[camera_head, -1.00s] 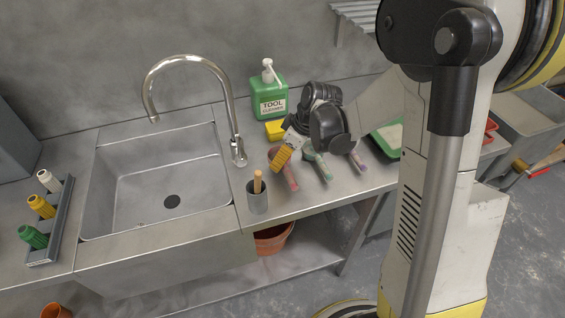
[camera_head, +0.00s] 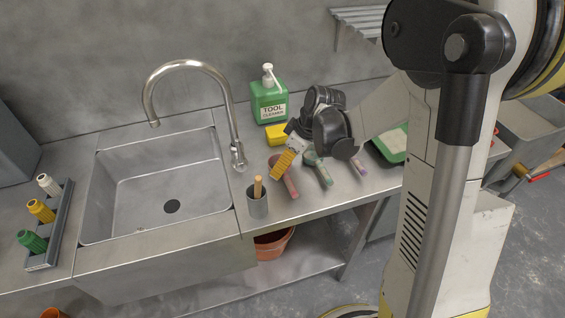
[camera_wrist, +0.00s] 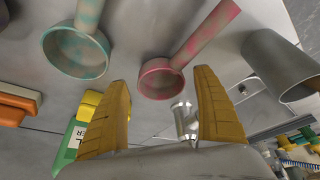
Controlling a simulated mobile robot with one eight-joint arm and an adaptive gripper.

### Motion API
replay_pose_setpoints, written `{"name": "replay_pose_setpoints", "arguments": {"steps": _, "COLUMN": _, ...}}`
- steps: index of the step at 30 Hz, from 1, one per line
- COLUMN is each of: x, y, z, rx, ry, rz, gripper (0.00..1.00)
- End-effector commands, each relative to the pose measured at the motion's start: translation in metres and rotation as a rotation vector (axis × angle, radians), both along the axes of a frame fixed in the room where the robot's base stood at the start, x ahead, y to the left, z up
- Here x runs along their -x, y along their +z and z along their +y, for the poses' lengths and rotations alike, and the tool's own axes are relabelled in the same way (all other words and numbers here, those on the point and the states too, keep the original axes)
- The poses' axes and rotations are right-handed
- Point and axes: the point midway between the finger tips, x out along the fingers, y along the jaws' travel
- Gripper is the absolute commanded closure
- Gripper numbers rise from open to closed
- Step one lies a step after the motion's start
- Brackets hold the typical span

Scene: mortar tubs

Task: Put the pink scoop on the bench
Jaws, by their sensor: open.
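A scoop with worn pink-red paint (camera_head: 290,183) lies on the steel bench (camera_head: 318,199), just right of a grey cup. In the wrist view its round bowl (camera_wrist: 160,79) lies beyond the gap between my fingers, with the handle running up and right. My gripper (camera_head: 285,163) has yellow fingers, points down over this scoop's bowl end and partly hides it. In the wrist view my gripper (camera_wrist: 163,112) is open with nothing between the fingers. A teal-green scoop (camera_head: 323,172) and a mauve-pink scoop (camera_head: 359,167) lie to the right.
The grey cup (camera_head: 257,204) holds a wooden-handled tool, close left of the pink-red scoop. Behind stand a yellow sponge-like block (camera_head: 276,135) and a green cleaner bottle (camera_head: 268,104). The sink (camera_head: 165,185) and tap (camera_head: 236,130) are left. A green tray (camera_head: 388,142) is right.

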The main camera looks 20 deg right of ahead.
Motion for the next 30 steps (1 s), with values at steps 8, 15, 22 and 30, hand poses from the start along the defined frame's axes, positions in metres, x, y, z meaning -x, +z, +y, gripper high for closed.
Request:
{"name": "replay_pose_setpoints", "arguments": {"steps": 8, "x": 0.018, "y": 0.063, "z": -0.017, "rx": -0.001, "ry": -0.002, "rz": 0.001, "gripper": 0.21}}
{"name": "replay_pose_setpoints", "arguments": {"steps": 15, "x": 0.027, "y": 0.092, "z": -0.026, "rx": 0.000, "ry": -0.001, "rz": 0.000, "gripper": 0.21}}
{"name": "replay_pose_setpoints", "arguments": {"steps": 22, "x": 0.052, "y": 0.124, "z": -0.017, "rx": 0.015, "ry": -0.117, "rz": -0.010, "gripper": 0.21}}
{"name": "replay_pose_setpoints", "arguments": {"steps": 30, "x": 0.131, "y": 0.179, "z": 0.001, "rx": 0.011, "ry": -0.476, "rz": -0.092, "gripper": 0.21}}
